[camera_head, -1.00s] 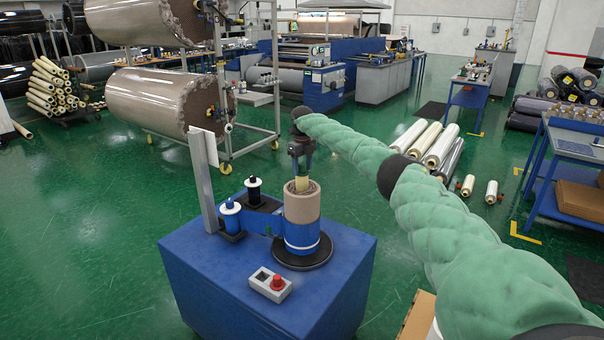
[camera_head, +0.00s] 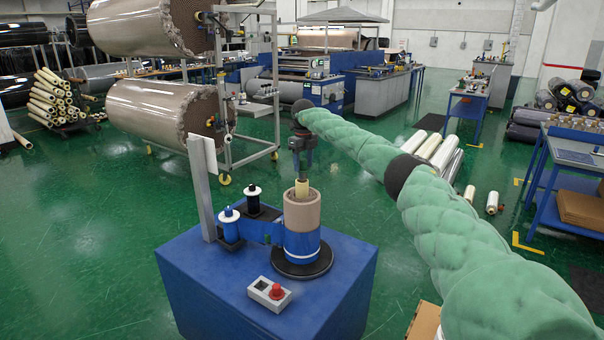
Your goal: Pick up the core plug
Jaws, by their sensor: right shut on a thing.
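The core plug (camera_head: 302,188) is a pale yellow cylinder standing upright at the mouth of the brown wrapped roll (camera_head: 301,213). Its lower end is hidden by the roll's rim. My right gripper (camera_head: 302,172) points straight down from above and is shut on the plug's top. The roll stands upright on a black round plate (camera_head: 302,266) on a blue machine (camera_head: 195,265), with a blue band around its lower part. My left gripper is not in view.
Beside the roll stand a blue-and-white spool (camera_head: 230,226), a black spool (camera_head: 253,199) and a grey upright post (camera_head: 202,190). A control box with a red button (camera_head: 276,291) sits in front. Loose rolls (camera_head: 440,153) lie on the green floor behind my right arm.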

